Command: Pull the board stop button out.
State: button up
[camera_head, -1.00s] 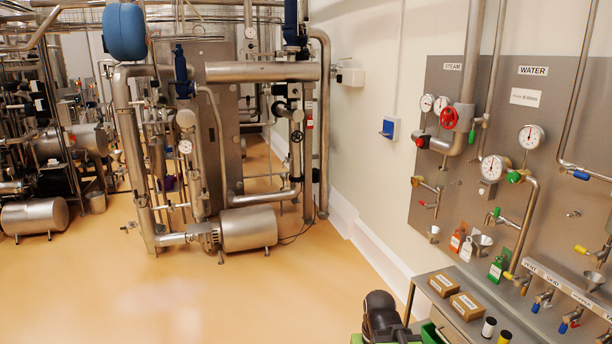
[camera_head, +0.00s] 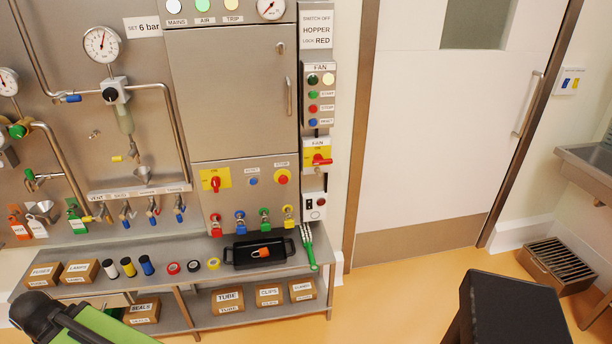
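A black and green part of my own arm shows at the bottom left, well away from the button. My gripper's fingers are not in view.
A steel shelf (camera_head: 190,285) below the board bears tape rolls, a black tray (camera_head: 232,262) with an orange padlock (camera_head: 261,252), and a green-handled brush (camera_head: 309,250). A black block-like object (camera_head: 510,310) stands at the front right. Orange floor (camera_head: 400,290) is open between.

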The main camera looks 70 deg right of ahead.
aim_at(283, 180)
jog(key=z, duration=2)
jog(key=k, duration=1.35)
jog(key=u, duration=0.3)
jog(key=i, duration=0.85)
jog(key=u, duration=0.8)
jog(key=i, duration=0.65)
jog(key=u, duration=0.3)
